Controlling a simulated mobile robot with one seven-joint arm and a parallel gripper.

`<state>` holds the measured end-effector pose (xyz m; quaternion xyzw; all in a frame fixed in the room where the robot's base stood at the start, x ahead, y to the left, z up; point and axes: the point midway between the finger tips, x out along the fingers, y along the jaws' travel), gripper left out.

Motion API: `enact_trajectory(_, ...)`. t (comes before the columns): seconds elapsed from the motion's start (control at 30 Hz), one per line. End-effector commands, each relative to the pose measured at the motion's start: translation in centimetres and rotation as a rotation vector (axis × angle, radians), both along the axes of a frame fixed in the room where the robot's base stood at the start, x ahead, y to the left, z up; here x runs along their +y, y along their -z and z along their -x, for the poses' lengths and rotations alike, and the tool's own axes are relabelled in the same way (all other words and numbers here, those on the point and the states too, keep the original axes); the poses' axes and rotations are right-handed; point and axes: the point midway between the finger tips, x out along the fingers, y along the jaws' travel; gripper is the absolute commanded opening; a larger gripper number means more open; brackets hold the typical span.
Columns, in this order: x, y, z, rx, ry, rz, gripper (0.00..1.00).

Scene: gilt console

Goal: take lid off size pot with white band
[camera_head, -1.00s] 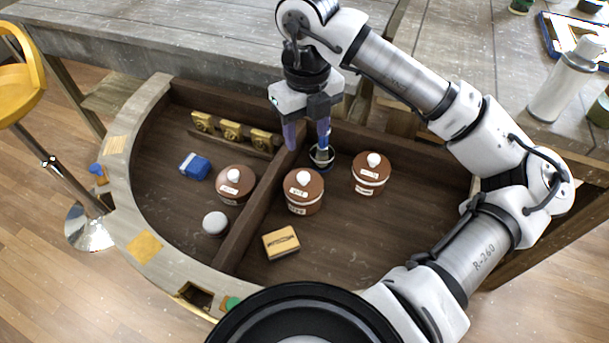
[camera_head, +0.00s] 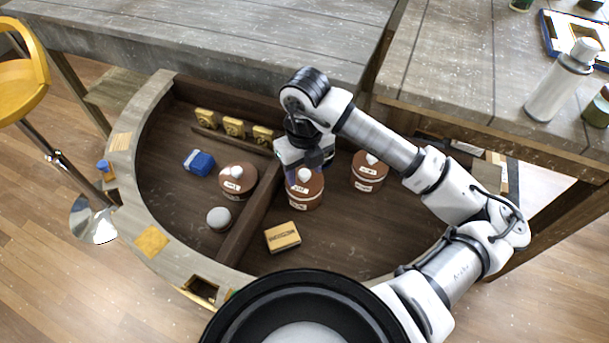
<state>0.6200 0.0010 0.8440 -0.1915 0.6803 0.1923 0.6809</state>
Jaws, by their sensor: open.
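Three brown lidded pots with white knobs and small labels stand in the curved tray: a left pot (camera_head: 238,186), a middle pot (camera_head: 304,199) and a right pot (camera_head: 369,180). The label words are too small to read. A pale band shows around the right pot and, less clearly, around the middle one, so I cannot tell for sure which is the size pot. My gripper (camera_head: 305,174) is open, pointing down over the middle pot's lid, with its bluish fingers beside the white knob. I cannot tell whether they touch it. The gripper partly hides the lid's back.
A wooden divider (camera_head: 246,228) runs left of the middle pot. A tan block (camera_head: 282,237) lies in front of it. A blue box (camera_head: 199,163), a white round knob (camera_head: 219,218) and gold pieces (camera_head: 233,127) are in the left compartment. Floor right of the block is clear.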

Motion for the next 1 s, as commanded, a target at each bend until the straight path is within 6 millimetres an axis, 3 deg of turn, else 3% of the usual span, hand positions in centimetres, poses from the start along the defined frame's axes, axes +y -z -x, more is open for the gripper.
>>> enact_trajectory(0.17,0.0,0.0,0.0,0.000,0.000,0.000,0.48)
enact_trajectory(0.53,0.0,0.0,0.0,0.000,0.000,0.000,0.02)
enact_trajectory(0.83,0.0,-0.3,0.0,-0.001,0.000,0.001,0.01)
enact_trajectory(1.0,0.0,-1.6,-0.1,-0.002,-0.001,0.003,0.01)
